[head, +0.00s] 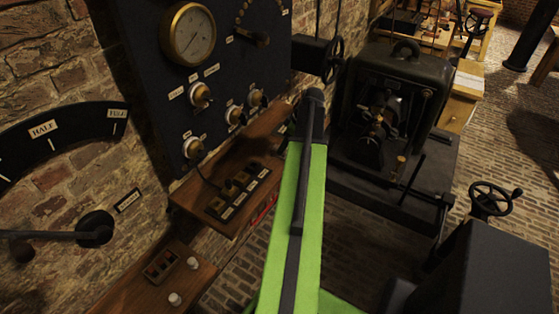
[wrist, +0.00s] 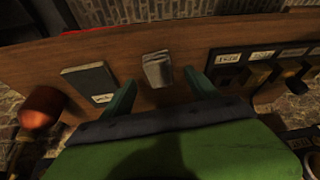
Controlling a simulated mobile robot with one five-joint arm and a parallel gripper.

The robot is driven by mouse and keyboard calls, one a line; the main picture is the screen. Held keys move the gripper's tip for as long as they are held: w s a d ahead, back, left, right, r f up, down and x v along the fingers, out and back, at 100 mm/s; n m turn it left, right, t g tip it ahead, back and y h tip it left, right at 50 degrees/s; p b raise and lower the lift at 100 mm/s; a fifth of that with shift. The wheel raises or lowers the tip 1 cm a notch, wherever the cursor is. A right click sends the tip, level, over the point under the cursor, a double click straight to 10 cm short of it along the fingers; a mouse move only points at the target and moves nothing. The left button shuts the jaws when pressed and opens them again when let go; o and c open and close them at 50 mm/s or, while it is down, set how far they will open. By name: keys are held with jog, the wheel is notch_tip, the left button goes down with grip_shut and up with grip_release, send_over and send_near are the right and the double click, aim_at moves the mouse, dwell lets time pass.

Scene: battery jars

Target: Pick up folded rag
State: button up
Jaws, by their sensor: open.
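A small grey folded rag (wrist: 157,69) lies on a brown wooden shelf (wrist: 195,48) in the wrist view. My gripper (wrist: 160,82) is open, with one dark green finger at each side of the rag. The rag sits a little beyond the line between the fingertips, and no finger visibly touches it. In the head view I cannot make out the rag or my fingers; my arm covers part of the wooden shelf (head: 262,128).
A dark labelled booklet (wrist: 89,83) lies left of the rag, with an orange-red rounded object (wrist: 40,107) farther left. A labelled switch block (wrist: 228,66) is close on the right; it also shows in the head view (head: 238,190). A gauge panel (head: 225,75) rises behind the shelf.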

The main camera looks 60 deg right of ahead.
aim_at(274, 154)
jog(key=b+x, duration=0.5)
jog(key=shift+f, duration=0.1)
jog(key=c, duration=1.4)
